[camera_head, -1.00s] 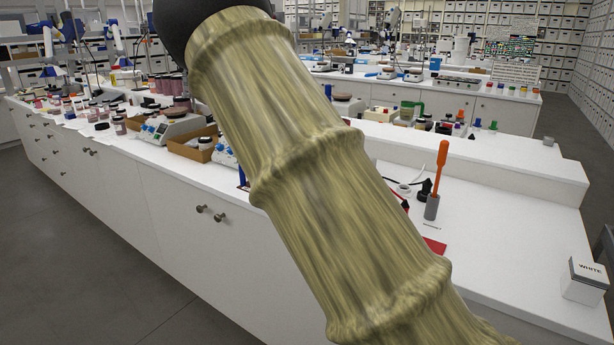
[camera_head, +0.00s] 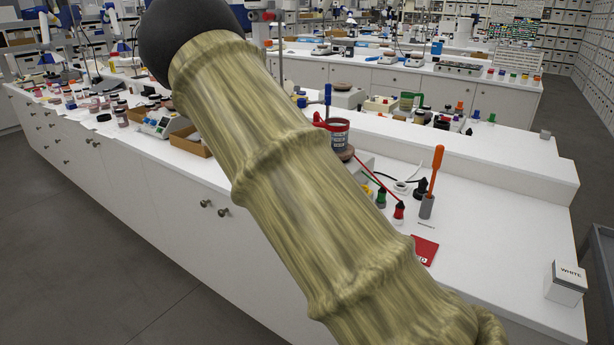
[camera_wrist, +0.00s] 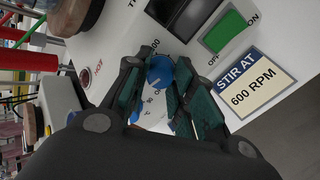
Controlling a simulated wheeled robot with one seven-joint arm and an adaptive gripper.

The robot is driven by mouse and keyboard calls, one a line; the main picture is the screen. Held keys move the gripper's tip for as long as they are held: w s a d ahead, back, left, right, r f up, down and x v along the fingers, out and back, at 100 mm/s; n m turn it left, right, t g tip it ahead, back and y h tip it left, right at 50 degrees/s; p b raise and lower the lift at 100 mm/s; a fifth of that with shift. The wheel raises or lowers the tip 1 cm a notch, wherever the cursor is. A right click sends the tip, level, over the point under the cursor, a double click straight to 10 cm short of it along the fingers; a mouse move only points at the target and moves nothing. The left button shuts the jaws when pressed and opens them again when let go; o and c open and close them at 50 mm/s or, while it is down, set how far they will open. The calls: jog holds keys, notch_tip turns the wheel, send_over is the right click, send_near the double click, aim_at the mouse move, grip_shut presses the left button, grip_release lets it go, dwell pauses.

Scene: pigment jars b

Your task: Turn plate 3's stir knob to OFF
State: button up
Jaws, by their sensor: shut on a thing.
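In the wrist view, my gripper (camera_wrist: 160,82) has its dark, green-padded fingers closed around a blue knob (camera_wrist: 160,69). The knob sits on the white front panel (camera_wrist: 205,62) of a hotplate stirrer, with a dial scale partly showing around it. A light pointer line shows on its face, but its exact setting is too small to read. A green ON/OFF switch (camera_wrist: 224,31) is beside a dark display (camera_wrist: 185,14). A label reading "STIR AT 600 RPM" (camera_wrist: 250,84) is on the panel. No plate number is readable. In the head view my arm hides the gripper and knob.
In the head view, a jar with red markings (camera_head: 338,134) stands on a plate just right of my arm. An orange-handled tool (camera_head: 436,172) stands in a grey holder.

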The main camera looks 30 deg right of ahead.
jog(key=n+p, duration=0.4)
jog(key=n, duration=0.1)
jog(key=shift+r+n, duration=0.2)
jog(key=shift+n, duration=0.1)
jog(key=shift+d+n+p, duration=0.1)
jog(key=shift+n+p, duration=1.4)
jog(key=shift+n, duration=0.6)
jog(key=o, duration=1.1)
jog(key=shift+f, duration=0.1)
jog(key=shift+c, duration=0.2)
jog(key=v, duration=1.2)
